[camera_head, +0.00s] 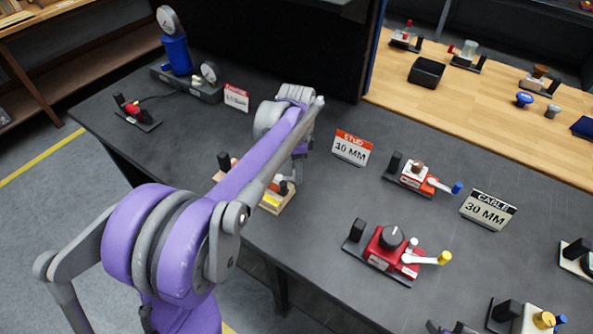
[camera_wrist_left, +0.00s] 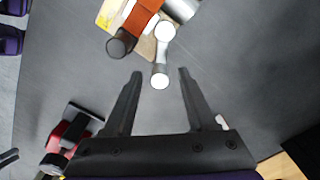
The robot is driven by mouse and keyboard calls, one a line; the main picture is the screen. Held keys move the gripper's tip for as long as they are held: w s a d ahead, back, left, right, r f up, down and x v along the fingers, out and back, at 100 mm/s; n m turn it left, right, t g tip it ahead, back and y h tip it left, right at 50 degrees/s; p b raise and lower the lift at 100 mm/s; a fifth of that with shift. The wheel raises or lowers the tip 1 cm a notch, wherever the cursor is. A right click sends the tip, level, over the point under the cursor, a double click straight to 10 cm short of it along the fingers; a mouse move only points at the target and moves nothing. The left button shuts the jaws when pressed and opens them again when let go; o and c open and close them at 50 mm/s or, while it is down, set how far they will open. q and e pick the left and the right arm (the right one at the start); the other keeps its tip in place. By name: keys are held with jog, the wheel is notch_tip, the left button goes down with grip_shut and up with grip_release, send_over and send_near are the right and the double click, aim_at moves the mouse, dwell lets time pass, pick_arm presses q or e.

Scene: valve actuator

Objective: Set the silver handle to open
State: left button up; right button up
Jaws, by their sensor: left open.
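The valve device sits on a light wooden base (camera_head: 272,207) on the dark table in the head view, mostly hidden behind my left arm. In the wrist view it shows at the top, with an orange body (camera_wrist_left: 144,16), a dark round knob (camera_wrist_left: 121,43) and a pale base. Its silver handle (camera_wrist_left: 160,62) is a short lever with rounded ends, pointing down the picture toward my gripper. My left gripper (camera_wrist_left: 159,73) is open, with the handle's free end appearing between its fingertips. No contact is visible. My right gripper is not in view.
A red device (camera_head: 135,111) sits left on the table, near a blue gauge stand (camera_head: 176,54). A STUD sign (camera_head: 352,147) stands right of my gripper. Another red valve (camera_head: 391,252) and a CABLE sign (camera_head: 487,209) are farther right. Bare table lies between them.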

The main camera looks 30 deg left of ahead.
pick_arm(q)
jog(key=shift+f, duration=0.45)
jog(key=shift+c, duration=0.4)
grip_shut()
